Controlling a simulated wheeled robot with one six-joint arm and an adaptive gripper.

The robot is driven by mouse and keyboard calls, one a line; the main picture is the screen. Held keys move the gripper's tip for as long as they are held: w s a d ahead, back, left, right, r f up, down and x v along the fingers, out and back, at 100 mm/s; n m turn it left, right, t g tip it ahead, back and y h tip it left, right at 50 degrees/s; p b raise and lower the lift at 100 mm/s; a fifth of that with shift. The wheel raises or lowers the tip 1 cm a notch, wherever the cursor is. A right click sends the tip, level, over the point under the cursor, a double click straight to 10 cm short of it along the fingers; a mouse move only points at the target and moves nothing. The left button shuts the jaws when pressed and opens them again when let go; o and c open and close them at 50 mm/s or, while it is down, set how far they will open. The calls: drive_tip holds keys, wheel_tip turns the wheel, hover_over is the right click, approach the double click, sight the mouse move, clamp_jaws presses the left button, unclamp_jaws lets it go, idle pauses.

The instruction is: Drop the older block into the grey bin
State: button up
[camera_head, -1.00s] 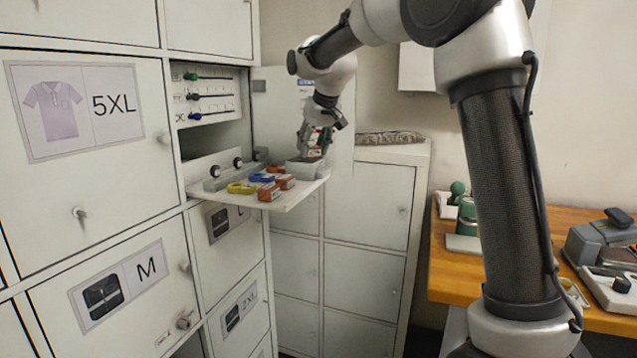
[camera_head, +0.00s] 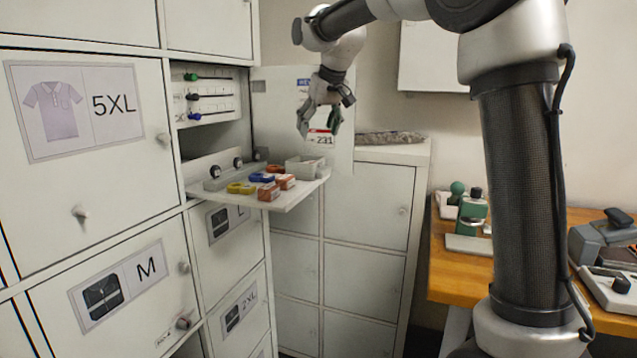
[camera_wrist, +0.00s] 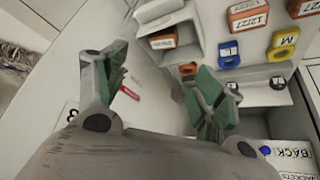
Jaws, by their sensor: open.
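The grey bin (camera_head: 304,168) sits at the right end of the fold-down shelf. In the wrist view, the bin (camera_wrist: 197,35) is at the top with an orange block (camera_wrist: 163,39) inside it; its label is too blurred to read. Two more orange blocks, a front one (camera_head: 269,191) and a rear one (camera_head: 285,181), lie outside the bin on the shelf. In the wrist view they carry labels that look like 12/22, on one block (camera_wrist: 249,18) and the other (camera_wrist: 302,8). My gripper (camera_head: 318,122) is open and empty, above the bin and apart from it.
The shelf (camera_head: 299,194) also holds a blue ring-like piece (camera_head: 262,177) and a yellow one (camera_head: 241,188). A white card marked 231 (camera_head: 320,139) shows behind my gripper. Lockers stand left and behind. A wooden table (camera_head: 457,281) with tools is at the right.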

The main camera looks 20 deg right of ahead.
drive_tip(key=a+v, duration=0.1)
drive_tip(key=v, duration=0.5)
drive_tip(key=s+d+f+g, duration=0.2)
drive_tip(key=s+d+f, duration=0.1)
drive_tip(key=s+f, duration=0.5)
drive_tip(key=s+d+f, duration=0.3)
drive_tip(key=s, duration=0.6)
drive_tip(key=s+d+f+m, duration=0.1)
drive_tip(key=s+d+f, duration=0.3)
drive_tip(key=s, duration=0.6)
drive_tip(key=s+d+f+m+h, duration=0.1)
drive_tip(key=s+d+f, duration=0.3)
drive_tip(key=s, duration=0.6)
drive_tip(key=shift+d+f+t, duration=0.2)
drive_tip(key=shift+d+t, duration=0.05)
drive_tip(key=shift+t, duration=0.05)
